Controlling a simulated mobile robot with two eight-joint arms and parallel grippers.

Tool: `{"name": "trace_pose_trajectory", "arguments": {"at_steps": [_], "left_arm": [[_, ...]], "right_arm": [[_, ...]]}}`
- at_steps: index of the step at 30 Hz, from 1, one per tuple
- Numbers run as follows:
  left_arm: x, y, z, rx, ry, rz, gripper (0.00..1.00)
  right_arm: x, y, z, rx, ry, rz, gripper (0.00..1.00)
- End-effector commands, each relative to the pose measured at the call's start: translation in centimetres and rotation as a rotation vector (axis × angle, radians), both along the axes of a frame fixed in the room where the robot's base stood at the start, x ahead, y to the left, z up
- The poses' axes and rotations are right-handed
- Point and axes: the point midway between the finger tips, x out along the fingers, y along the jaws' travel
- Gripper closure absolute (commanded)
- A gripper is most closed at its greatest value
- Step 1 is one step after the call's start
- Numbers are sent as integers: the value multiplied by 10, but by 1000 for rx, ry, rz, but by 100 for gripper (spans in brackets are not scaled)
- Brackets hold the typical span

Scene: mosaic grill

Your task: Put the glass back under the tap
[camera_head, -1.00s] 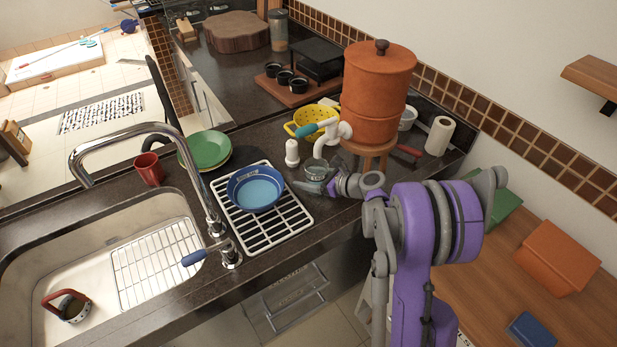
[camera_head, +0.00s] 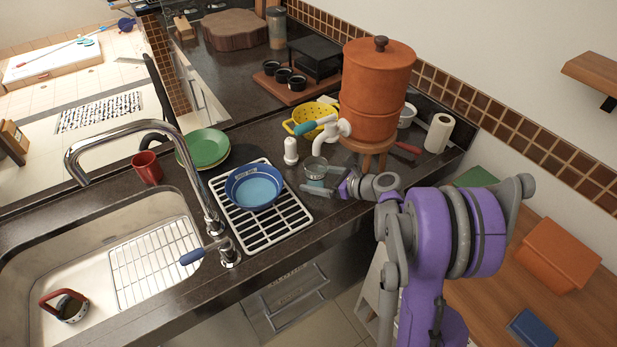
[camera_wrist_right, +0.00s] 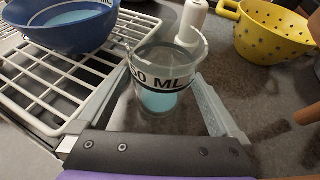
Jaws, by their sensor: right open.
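A clear measuring glass (camera_head: 315,168) with bluish contents stands upright on the dark counter, close below the white tap (camera_head: 327,130) of the terracotta water filter (camera_head: 376,92). The spout end appears just above the glass rim; exact alignment is hard to judge. My right gripper (camera_head: 318,188) is low at the glass's near side. In the right wrist view the glass (camera_wrist_right: 163,78), marked "50 ML", stands between the spread fingers of the right gripper (camera_wrist_right: 160,105), with visible gaps beside it. My left gripper is not in view.
A blue bowl (camera_head: 254,187) sits on the white rack (camera_head: 262,228) left of the glass. A white bottle (camera_head: 290,151) stands close to the glass, and a yellow colander (camera_head: 309,115) lies behind. The filter rests on a wooden stand (camera_head: 368,150). The sink (camera_head: 60,255) is at left.

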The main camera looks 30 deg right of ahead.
Motion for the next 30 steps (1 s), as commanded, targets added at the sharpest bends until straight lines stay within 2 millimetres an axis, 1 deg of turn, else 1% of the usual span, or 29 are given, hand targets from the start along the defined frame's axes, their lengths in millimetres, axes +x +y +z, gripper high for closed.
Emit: {"name": "trace_pose_trajectory", "arguments": {"at_steps": [1, 6, 11, 15, 30], "left_arm": [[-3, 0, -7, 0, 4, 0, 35], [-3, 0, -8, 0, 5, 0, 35], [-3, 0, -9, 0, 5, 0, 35], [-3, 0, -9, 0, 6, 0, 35], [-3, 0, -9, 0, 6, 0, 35]], "right_arm": [[-13, -4, 0, 0, 2, -4, 0], [-38, -17, 14, -1, 2, -2, 0], [-53, -25, 21, -1, 1, -1, 0], [-57, -27, 23, 0, 1, 0, 0], [-57, -26, 23, 0, 1, 0, 0]]}}
